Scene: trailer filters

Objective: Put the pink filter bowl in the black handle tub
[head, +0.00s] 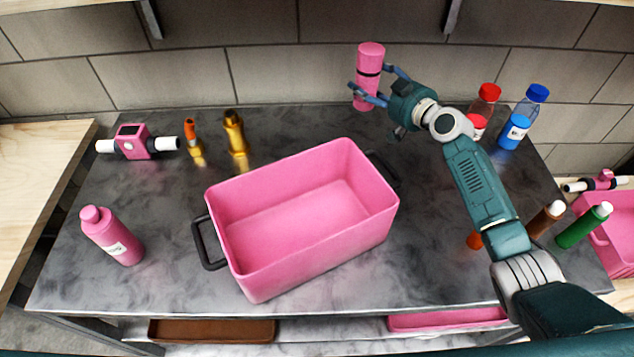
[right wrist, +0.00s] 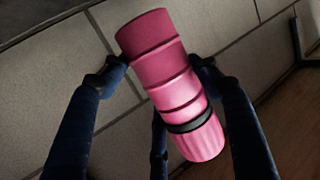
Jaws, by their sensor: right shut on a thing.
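The pink filter bowl (head: 369,75) is a ribbed pink cylinder with a black ring, held up near the back wall in the head view. My right gripper (head: 370,92) is shut on it, with blue fingers on either side. In the right wrist view the filter bowl (right wrist: 170,75) lies tilted between the fingers of the right gripper (right wrist: 160,75). The pink tub with black handles (head: 313,262) stands empty in the middle of the grey table, in front and to the left of the held bowl. My left gripper is not in view.
A pink bottle (head: 112,235) stands at the left. A pink meter with white pipe ends (head: 133,142) and brass fittings (head: 236,140) are at the back left. Red-capped (head: 485,100) and blue-capped bottles (head: 530,105) stand at the back right. A green bottle (head: 584,226) is at the right edge.

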